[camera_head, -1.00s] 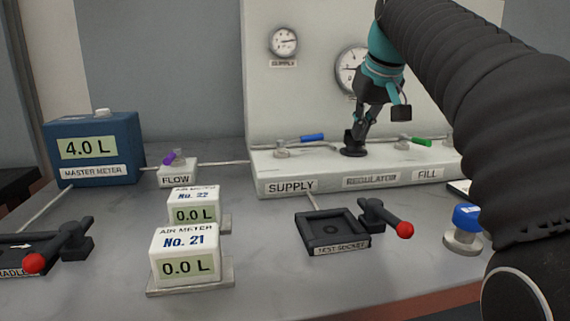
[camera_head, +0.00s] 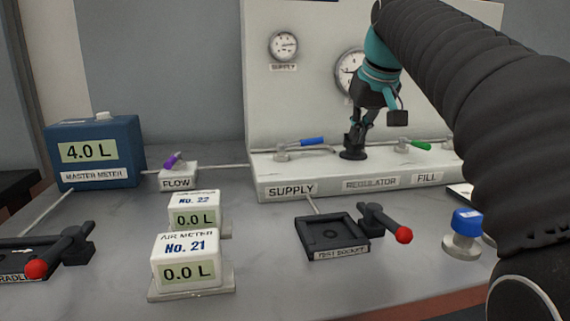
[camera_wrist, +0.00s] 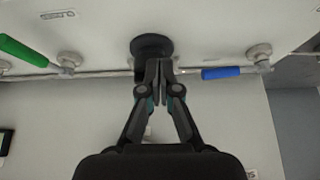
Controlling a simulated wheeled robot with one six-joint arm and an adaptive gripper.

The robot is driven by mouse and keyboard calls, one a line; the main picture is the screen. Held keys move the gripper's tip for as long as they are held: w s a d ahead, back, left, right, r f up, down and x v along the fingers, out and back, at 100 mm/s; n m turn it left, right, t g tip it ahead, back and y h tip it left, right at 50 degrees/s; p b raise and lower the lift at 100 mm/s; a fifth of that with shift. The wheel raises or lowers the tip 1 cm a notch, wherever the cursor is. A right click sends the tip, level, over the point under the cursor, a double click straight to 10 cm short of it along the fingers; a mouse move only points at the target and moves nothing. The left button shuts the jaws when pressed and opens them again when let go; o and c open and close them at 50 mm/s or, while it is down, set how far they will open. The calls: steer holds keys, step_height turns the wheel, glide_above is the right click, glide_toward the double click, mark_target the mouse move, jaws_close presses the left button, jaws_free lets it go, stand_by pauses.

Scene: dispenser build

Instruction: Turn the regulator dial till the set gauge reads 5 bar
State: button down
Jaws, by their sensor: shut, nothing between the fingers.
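The black regulator dial (camera_head: 352,154) stands on the white panel's ledge behind the REGULATOR label (camera_head: 371,183). My gripper (camera_head: 357,136) points down over it, with its fingertips at the dial. In the wrist view the dial (camera_wrist: 151,46) is a round black knob just beyond my fingertips (camera_wrist: 160,64). The fingers are close together with nothing between them; I cannot tell whether they touch the dial. A round gauge (camera_head: 346,68) above the dial is partly hidden by my arm, and its reading and label are not legible. The SUPPLY gauge (camera_head: 284,46) is fully in view.
A blue-handled valve (camera_head: 312,141) stands left of the dial and a green-handled valve (camera_head: 414,145) right of it, both close to my gripper. In front are the test socket (camera_head: 330,235), its red-knobbed lever (camera_head: 402,235) and a blue-capped post (camera_head: 465,220). Air meters (camera_head: 186,262) stand front left.

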steer(key=shift+s, duration=0.3)
step_height(320, 180, up, 6)
stand_by(0.4)
